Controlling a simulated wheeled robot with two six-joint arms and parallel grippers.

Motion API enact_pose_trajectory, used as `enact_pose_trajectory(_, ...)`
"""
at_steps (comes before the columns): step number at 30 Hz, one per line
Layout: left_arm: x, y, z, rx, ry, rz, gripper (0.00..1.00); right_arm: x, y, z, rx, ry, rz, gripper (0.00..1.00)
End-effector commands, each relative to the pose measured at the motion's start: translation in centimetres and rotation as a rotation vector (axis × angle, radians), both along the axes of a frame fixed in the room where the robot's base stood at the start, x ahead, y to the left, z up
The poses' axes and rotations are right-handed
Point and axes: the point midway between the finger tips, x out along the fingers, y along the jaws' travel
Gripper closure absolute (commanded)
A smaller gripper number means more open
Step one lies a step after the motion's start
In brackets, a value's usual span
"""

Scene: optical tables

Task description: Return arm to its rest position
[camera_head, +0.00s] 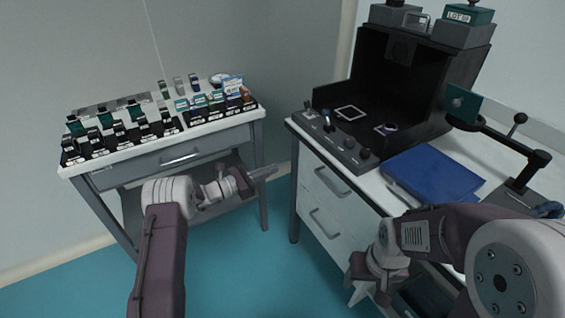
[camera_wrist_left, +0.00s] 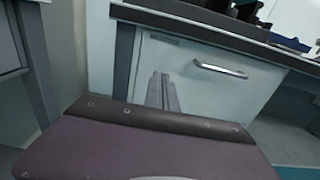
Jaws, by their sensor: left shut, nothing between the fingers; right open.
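My left gripper (camera_head: 263,172) is shut and empty. In the head view it points right, in front of the gap between the two tables. In the left wrist view its closed fingers (camera_wrist_left: 162,92) show against a white cabinet front. My right gripper (camera_head: 362,286) hangs low at the right, in front of the right bench's drawers, pointing down. It is open, and nothing shows between its fingers. Part of the right forearm hides the lower bench front.
The right bench (camera_head: 302,138) carries a black enclosure (camera_head: 375,75), a control strip (camera_head: 335,139), a blue folder (camera_head: 432,174) and a jointed stand (camera_head: 519,168). Blue floor (camera_head: 229,270) is clear between the arms.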

Motion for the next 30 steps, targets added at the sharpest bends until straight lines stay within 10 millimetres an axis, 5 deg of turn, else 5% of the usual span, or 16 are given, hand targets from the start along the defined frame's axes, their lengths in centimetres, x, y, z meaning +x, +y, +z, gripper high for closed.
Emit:
enact_pose_trajectory(13,-0.6,0.1,0.5,0.003,-0.010,-0.013,1.00,0.0,0.0,0.2,0.000,0.000,0.000,0.35)
enact_pose_trajectory(16,-0.2,-1.3,4.8,0.020,-0.088,-0.041,1.00,0.0,0.0,0.2,0.000,0.000,0.000,0.35)
enact_pose_trajectory(18,-1.1,-3.4,9.6,0.042,-0.153,-0.086,1.00,0.0,0.0,0.2,0.000,0.000,0.000,0.35)
enact_pose_trajectory(21,-6.6,-7.6,12.8,0.188,-0.180,-0.246,1.00,0.0,0.0,0.2,0.000,0.000,0.000,0.35)
enact_pose_trajectory(24,-14.5,-9.7,11.3,0.469,-0.202,-0.440,1.00,0.0,0.0,0.2,0.000,0.000,0.000,0.35)
enact_pose_trajectory(26,-19.5,-9.1,9.1,0.672,-0.233,-0.565,1.00,0.0,0.0,0.2,0.000,0.000,0.000,0.35)
enact_pose_trajectory(30,-28.2,-4.3,3.8,1.082,-0.348,-0.838,1.00,0.0,0.0,0.2,0.000,0.000,0.000,0.35)
